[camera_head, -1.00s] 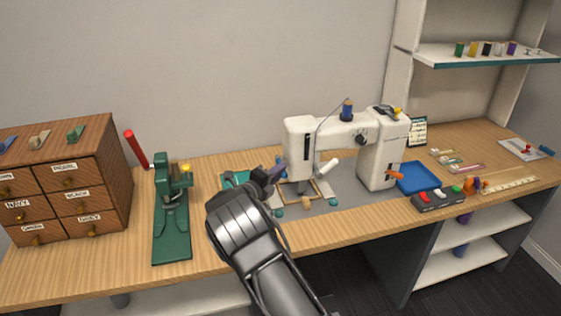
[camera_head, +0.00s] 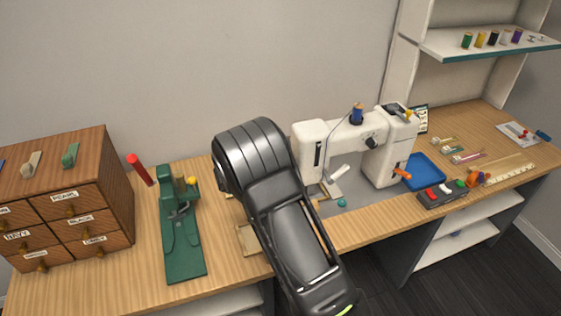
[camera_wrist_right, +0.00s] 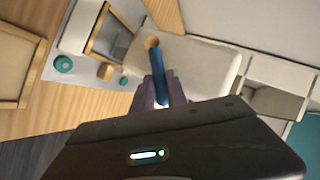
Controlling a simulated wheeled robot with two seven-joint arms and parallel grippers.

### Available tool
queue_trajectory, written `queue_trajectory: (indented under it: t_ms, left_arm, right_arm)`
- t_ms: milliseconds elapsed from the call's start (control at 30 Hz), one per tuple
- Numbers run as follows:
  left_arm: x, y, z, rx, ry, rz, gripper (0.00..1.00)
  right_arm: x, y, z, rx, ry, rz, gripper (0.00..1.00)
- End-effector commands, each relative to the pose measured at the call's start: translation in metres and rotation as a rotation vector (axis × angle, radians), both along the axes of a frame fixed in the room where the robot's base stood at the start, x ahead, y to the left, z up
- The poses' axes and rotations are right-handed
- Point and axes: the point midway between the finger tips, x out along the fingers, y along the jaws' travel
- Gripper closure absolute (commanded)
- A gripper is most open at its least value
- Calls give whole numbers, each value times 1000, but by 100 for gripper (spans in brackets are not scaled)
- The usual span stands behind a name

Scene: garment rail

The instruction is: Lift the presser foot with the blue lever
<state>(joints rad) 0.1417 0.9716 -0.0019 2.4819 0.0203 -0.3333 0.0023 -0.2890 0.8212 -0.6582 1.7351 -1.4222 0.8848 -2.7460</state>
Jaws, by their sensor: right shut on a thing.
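The white sewing machine (camera_head: 376,168) stands on the table right of my arm in the head view. In the right wrist view, the blue lever (camera_wrist_right: 132,82) runs up between the fingers of my right gripper (camera_wrist_right: 160,92), against the pale machine body (camera_wrist_right: 190,65). The right gripper is shut on the lever. In the head view my arm hides this gripper and the lever. A white bar (camera_head: 340,173) slants below the machine's head; I cannot make out the presser foot clearly. My left gripper is not in view.
A green press (camera_head: 182,240) and a wooden drawer cabinet (camera_head: 85,200) stand at the left. A blue tray (camera_head: 424,172) and a box with coloured buttons (camera_head: 440,195) lie right of the machine. A wooden frame (camera_head: 246,240) is partly behind my arm.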

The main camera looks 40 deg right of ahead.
Motion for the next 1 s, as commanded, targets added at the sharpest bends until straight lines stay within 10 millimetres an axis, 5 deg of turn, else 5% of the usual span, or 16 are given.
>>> queue_trajectory:
  t_ms: [400,433,667,1000]
  left_arm:
    - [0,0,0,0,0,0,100]
    - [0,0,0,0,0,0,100]
    - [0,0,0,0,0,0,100]
    - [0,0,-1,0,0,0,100]
  right_arm:
    - [-2,1,-1,4,11,6,100]
    - [-2,1,-1,4,11,6,80]
    - [-2,0,0,4,9,4,61]
    - [-2,3,2,3,8,3,60]
